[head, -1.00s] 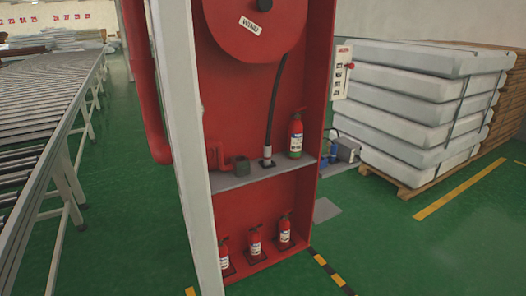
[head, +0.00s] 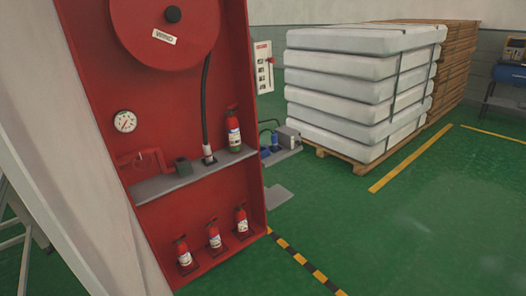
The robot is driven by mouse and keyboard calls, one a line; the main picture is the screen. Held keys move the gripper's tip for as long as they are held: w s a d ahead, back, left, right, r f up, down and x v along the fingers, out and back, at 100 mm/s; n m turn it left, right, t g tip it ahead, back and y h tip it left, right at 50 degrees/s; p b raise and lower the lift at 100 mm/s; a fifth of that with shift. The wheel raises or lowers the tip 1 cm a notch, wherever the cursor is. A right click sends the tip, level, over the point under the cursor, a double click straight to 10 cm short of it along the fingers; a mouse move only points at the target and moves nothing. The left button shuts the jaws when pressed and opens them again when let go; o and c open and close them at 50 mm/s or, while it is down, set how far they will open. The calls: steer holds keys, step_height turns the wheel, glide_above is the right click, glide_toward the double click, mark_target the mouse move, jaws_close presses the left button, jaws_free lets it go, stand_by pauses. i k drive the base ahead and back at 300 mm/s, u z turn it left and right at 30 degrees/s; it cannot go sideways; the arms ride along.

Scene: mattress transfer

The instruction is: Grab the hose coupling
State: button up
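A red extinguisher (head: 233,130) stands at the shelf's right end. My gripper is not in view.
A white post (head: 75,190) stands close in front of the cabinet's left side. Several small extinguishers (head: 214,236) stand on the cabinet floor. Wrapped white mattresses (head: 360,90) are stacked on a pallet at the right. Green floor (head: 430,230) is clear at right.

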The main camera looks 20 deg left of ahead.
mark_target(208, 152)
steer(key=z, duration=0.4)
steer(key=i, duration=2.85)
steer(key=u, duration=2.45)
steer(key=i, duration=1)
steer(key=z, duration=0.15)
